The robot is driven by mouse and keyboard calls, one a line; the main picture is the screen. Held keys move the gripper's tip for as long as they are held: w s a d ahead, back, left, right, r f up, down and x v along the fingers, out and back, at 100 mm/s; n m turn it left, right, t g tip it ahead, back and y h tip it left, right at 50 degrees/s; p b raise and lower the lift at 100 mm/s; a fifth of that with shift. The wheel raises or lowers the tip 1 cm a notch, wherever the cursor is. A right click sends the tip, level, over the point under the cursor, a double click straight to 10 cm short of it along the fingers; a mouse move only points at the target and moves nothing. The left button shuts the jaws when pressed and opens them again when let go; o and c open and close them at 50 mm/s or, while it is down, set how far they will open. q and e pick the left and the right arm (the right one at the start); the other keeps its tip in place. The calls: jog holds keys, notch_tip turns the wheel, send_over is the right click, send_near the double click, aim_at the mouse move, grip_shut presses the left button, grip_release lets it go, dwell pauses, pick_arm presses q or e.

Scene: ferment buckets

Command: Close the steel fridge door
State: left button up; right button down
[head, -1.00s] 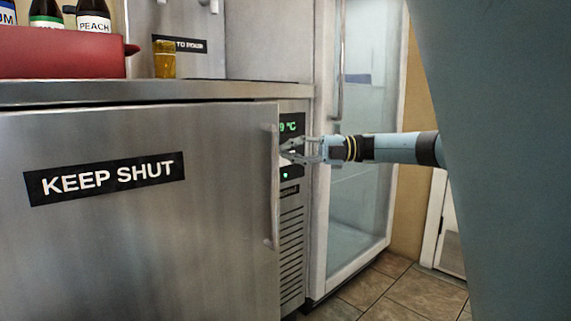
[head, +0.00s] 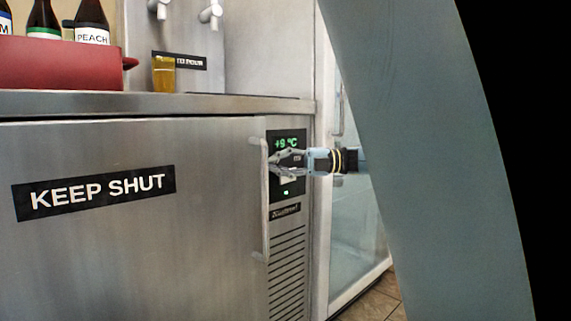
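The steel fridge door (head: 120,250) fills the lower left of the head view, with a KEEP SHUT label and a vertical bar handle (head: 264,215) at its right edge. It looks flush or nearly flush with the cabinet front; a small gap cannot be ruled out. My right gripper (head: 273,162) reaches in from the right. Its fingertips are at the upper part of the handle, in front of the display panel. I cannot tell whether they touch the handle or how far apart they are. My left gripper is out of view.
The control panel (head: 289,190) reads +9 °C, above a vent grille (head: 287,270). A glass-door cooler (head: 355,240) stands to the right. On the counter (head: 160,103) are a red crate (head: 60,65) of bottles and an amber glass (head: 164,75).

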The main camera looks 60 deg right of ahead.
jog(key=v, duration=1.2)
jog(key=shift+f, duration=0.1)
